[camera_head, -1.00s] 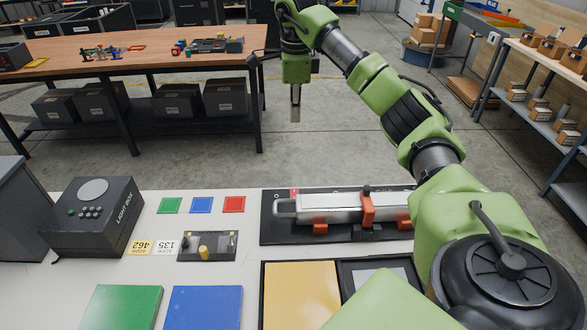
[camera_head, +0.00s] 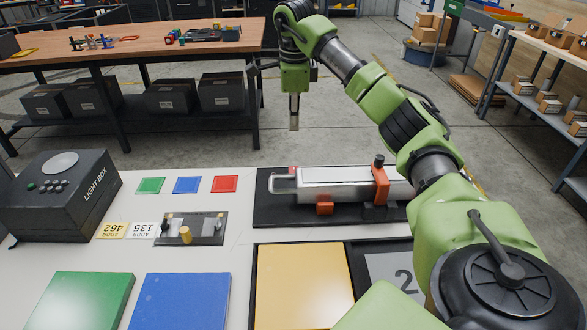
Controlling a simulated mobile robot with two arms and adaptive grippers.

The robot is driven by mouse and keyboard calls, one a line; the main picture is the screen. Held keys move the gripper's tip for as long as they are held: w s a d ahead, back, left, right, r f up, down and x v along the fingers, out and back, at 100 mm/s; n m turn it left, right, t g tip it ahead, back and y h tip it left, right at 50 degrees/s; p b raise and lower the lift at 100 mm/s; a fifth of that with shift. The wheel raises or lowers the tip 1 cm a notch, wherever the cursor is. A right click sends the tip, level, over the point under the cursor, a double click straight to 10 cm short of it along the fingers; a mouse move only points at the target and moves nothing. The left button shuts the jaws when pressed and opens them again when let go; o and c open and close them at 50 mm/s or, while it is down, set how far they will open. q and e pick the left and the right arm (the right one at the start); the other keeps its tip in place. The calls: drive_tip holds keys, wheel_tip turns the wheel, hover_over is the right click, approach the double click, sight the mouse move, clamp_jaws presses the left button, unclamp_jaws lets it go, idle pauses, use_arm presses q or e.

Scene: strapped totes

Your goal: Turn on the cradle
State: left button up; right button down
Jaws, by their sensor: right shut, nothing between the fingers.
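The cradle (camera_head: 262,212) is a black base on the white table at centre right. A long silver bar (camera_head: 335,182) lies along it, with an orange support (camera_head: 325,208) in front and an orange clamp (camera_head: 381,184) with a black knob over the bar. A small red spot (camera_head: 291,170) shows at its far left corner. My right arm covers the cradle's right end. My right gripper (camera_head: 294,125) is shut and empty. It points down and appears beyond the cradle's far edge, apart from it. My left gripper is out of view.
A black light box (camera_head: 92,205) stands at the left. Small green, blue and red tiles, address tags and a dark panel with a brass knob (camera_head: 185,235) lie between. Green, blue and yellow (camera_head: 300,290) plates lie in front, beside a grey plate marked 2 (camera_head: 390,268).

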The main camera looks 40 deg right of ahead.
sight(294, 169)
drive_tip(key=shift+f, duration=0.15)
drive_tip(key=f, duration=0.4)
drive_tip(key=w+f+p, duration=0.1)
drive_tip(key=f, duration=0.4)
drive_tip(key=d+f, duration=0.1)
drive_tip(key=f, duration=0.3)
drive_tip(key=shift+w+d+f, duration=0.1)
drive_tip(key=shift+w+f, duration=0.05)
drive_tip(key=shift+f, duration=0.25)
drive_tip(key=shift+f, duration=0.25)
drive_tip(key=shift+r+p, duration=0.1)
drive_tip(key=shift+p, duration=0.25)
drive_tip(key=shift+s+a+r+p, duration=0.15)
drive_tip(key=shift+s+a+p, duration=0.05)
drive_tip(key=shift+s+p, duration=0.1)
drive_tip(key=shift+s+a, duration=0.25)
drive_tip(key=shift+r, duration=0.1)
